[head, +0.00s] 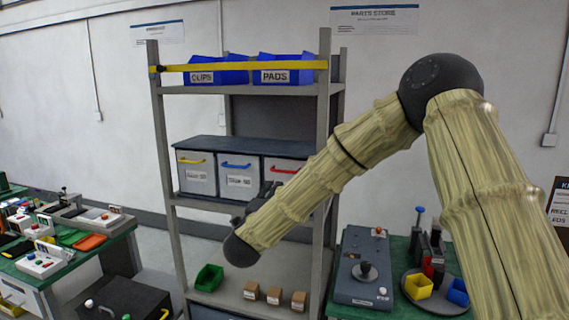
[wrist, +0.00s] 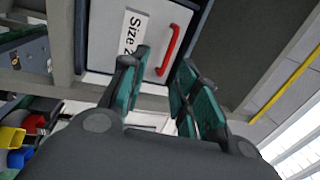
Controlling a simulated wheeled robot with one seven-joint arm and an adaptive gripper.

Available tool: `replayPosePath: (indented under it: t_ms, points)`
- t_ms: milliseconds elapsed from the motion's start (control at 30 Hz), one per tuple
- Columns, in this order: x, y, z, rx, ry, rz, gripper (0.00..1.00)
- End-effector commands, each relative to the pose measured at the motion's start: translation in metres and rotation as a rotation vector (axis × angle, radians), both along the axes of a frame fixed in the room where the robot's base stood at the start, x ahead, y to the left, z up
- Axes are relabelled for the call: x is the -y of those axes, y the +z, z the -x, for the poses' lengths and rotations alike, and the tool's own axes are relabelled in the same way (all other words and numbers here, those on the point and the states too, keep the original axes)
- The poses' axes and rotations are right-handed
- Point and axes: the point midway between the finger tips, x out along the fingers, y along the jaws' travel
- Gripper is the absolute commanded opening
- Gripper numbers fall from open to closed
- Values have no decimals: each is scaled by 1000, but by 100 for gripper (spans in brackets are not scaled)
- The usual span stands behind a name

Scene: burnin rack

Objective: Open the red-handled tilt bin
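The red-handled tilt bin is the rightmost of three grey bins on the middle shelf; its front (head: 290,165) is partly covered by my arm in the head view. In the wrist view its pale front (wrist: 110,40) carries a "Size" label and a red handle (wrist: 168,50). The bin looks shut. My gripper (wrist: 164,65) is open, with green-padded fingers on either side of the lower part of the handle in the picture. I cannot tell whether they touch it. In the head view the gripper is mostly hidden behind my arm.
Bins with a yellow handle (head: 196,162) and a blue handle (head: 236,166) stand left of it. Blue boxes (head: 285,68) sit above behind a yellow bar (head: 240,66). A rack post (head: 322,130) stands close on the right. A green bench (head: 400,302) is at lower right.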

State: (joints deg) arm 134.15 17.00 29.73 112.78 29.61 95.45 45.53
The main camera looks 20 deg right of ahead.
Motion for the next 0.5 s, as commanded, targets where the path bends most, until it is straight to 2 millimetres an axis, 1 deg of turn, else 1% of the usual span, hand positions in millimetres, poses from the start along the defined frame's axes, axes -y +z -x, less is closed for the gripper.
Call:
replayPosePath:
  t_ms: [33,100,267,500]
  points:
    - [2,11,0,16,-9,-10,31]
    - [4,17,-2,29,-17,-17,31]
    - [12,22,-14,31,-18,-20,31]
    - [34,31,-45,31,-18,-19,31]
